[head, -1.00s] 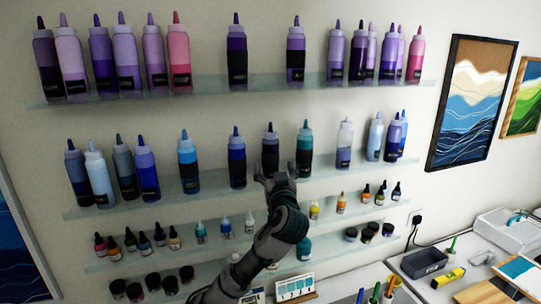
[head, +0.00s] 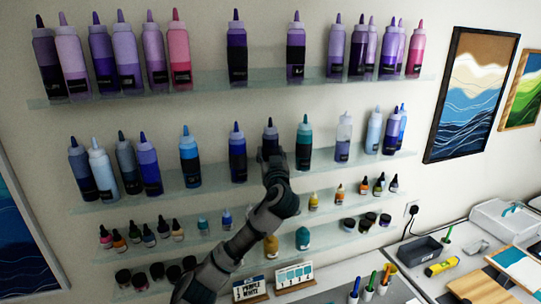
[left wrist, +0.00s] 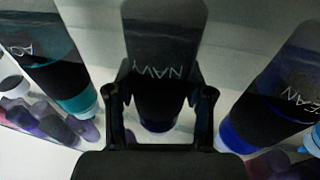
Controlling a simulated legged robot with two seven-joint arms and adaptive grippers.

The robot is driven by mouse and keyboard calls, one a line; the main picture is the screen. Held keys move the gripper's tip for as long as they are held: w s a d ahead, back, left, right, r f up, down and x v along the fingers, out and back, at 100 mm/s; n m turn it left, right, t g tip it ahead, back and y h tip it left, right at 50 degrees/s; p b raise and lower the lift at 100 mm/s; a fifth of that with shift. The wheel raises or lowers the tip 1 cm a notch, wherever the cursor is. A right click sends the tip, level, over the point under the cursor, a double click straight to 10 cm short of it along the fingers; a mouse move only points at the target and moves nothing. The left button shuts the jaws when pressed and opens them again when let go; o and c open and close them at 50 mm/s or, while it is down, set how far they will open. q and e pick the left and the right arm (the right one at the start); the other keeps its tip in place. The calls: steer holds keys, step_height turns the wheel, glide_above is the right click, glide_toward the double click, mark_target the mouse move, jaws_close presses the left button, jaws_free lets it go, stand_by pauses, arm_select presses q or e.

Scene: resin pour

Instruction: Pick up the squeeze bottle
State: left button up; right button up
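A dark squeeze bottle (head: 270,137) stands upright on the middle glass shelf. My left gripper (head: 272,156) is in front of its lower part and hides it in the head view. In the left wrist view the same bottle (left wrist: 165,35) appears upside down, with the word NAVY on its label. The fingers of my left gripper (left wrist: 160,85) are apart, one at each side of the bottle. I cannot tell whether they touch it. My right gripper is not in view.
A teal bottle (head: 304,145) and a blue bottle (head: 237,155) stand close on either side. The upper shelf (head: 210,83) holds several purple and pink bottles. Small bottles and jars fill the lower shelves. A counter (head: 410,270) with tools is at lower right.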

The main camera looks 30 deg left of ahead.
mark_target(272, 147)
arm_select(q)
steer(key=c, duration=0.4)
steer(key=shift+r, duration=0.2)
steer(key=shift+r+b, duration=0.4)
steer(key=shift+r, duration=0.2)
steer(key=shift+s+d+r+b, duration=0.15)
steer(key=shift+r+b, duration=0.15)
steer(key=shift+r, duration=0.2)
steer(key=shift+s+d+r+b, duration=0.15)
steer(key=shift+r+b, duration=0.1)
steer(key=shift+r, duration=0.2)
steer(key=shift+s+d+r+b, duration=0.3)
steer(key=shift+s+d+b, duration=0.45)
steer(key=shift+s+d, duration=1.05)
steer(key=shift+s+d+r+b, duration=0.25)
steer(key=shift+s+d+b, duration=0.5)
steer(key=shift+s+d, duration=1.1)
steer(key=shift+s+d+r+b, duration=0.3)
steer(key=shift+s+d+b, duration=0.45)
steer(key=shift+s+d, duration=1.05)
steer(key=shift+w, duration=0.15)
